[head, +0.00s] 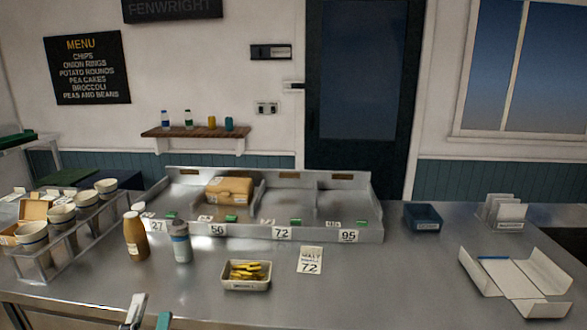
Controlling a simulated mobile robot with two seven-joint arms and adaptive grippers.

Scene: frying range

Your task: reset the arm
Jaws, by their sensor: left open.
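My left gripper (149,316) shows at the bottom edge, left of the middle. Only its fingertips are in view, one pale and one with a green part, and they stand apart with nothing seen between them. It is in front of the steel counter (390,290), near its front edge. The rest of the left arm is out of the frame. My right gripper is not in view.
A tray of chips (246,276), a brown bottle (135,236) and a grey shaker (181,243) stand nearest. A numbered divided rack (330,233) holds a brown box (229,190). An opened carton (517,284) lies right. Several cups stand in a left rack (73,250). The front-middle counter is clear.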

